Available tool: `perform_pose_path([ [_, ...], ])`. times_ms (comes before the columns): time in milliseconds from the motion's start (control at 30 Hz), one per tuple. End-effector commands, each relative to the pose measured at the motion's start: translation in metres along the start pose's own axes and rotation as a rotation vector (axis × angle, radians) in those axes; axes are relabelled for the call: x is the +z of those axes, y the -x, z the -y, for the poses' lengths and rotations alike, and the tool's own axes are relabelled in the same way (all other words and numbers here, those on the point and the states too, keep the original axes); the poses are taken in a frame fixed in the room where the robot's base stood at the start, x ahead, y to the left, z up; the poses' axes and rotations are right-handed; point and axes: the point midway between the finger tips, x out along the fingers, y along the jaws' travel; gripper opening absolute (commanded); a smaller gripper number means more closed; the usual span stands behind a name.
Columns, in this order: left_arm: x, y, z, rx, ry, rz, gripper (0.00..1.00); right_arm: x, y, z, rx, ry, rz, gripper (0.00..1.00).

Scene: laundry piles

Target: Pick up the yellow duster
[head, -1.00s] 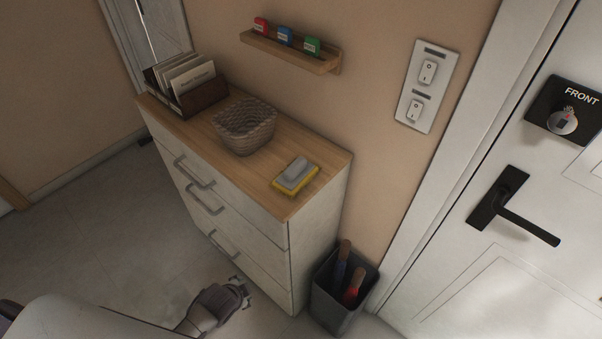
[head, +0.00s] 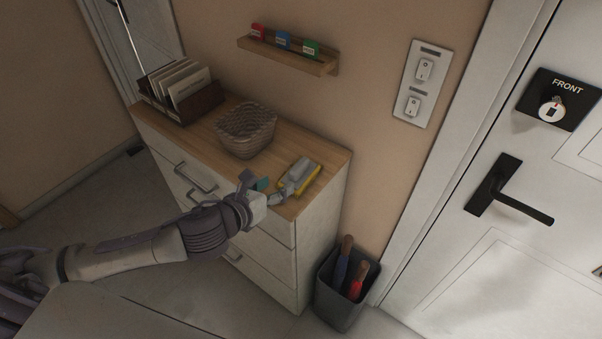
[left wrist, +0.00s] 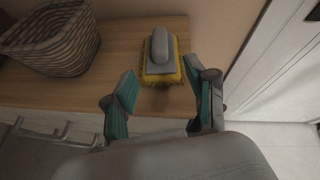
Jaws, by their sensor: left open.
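The yellow duster (head: 301,174) has a grey handle on top and a yellow fringe. It lies on the right end of the wooden cabinet top. In the left wrist view the duster (left wrist: 161,60) lies ahead of my fingers, near the wall. My left gripper (head: 272,190) is at the front edge of the cabinet top, just short of the duster. In the left wrist view my left gripper (left wrist: 160,105) is open and empty, its teal-padded fingers spread to either side below the duster. The gripper partly covers the duster in the head view. My right gripper is not in view.
A woven basket (head: 246,132) stands left of the duster, and a letter holder (head: 172,107) stands farther left. A shelf (head: 289,55) with small coloured items hangs on the wall above. A dark bin (head: 335,303) stands right of the cabinet, by the white door (head: 480,265).

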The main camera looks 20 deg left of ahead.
Motion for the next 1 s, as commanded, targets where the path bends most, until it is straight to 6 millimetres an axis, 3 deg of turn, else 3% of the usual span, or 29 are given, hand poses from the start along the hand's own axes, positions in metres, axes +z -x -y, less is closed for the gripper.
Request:
perform_pose_path([
  [100,0.009,0.001,-0.004,-0.021,-0.181,0.017,0.56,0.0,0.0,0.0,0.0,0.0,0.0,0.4],
  [200,0.011,-0.006,-0.004,-0.027,-0.226,0.021,0.56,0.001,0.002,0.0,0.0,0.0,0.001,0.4],
  [533,0.013,-0.067,-0.001,-0.026,-0.223,0.021,0.56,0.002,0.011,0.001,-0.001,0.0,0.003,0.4],
  [833,0.015,-0.091,0.001,-0.027,-0.221,0.021,0.56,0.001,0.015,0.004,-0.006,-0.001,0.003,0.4],
  [1000,0.02,-0.116,0.006,-0.027,-0.219,0.02,0.56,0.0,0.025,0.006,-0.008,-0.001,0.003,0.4],
])
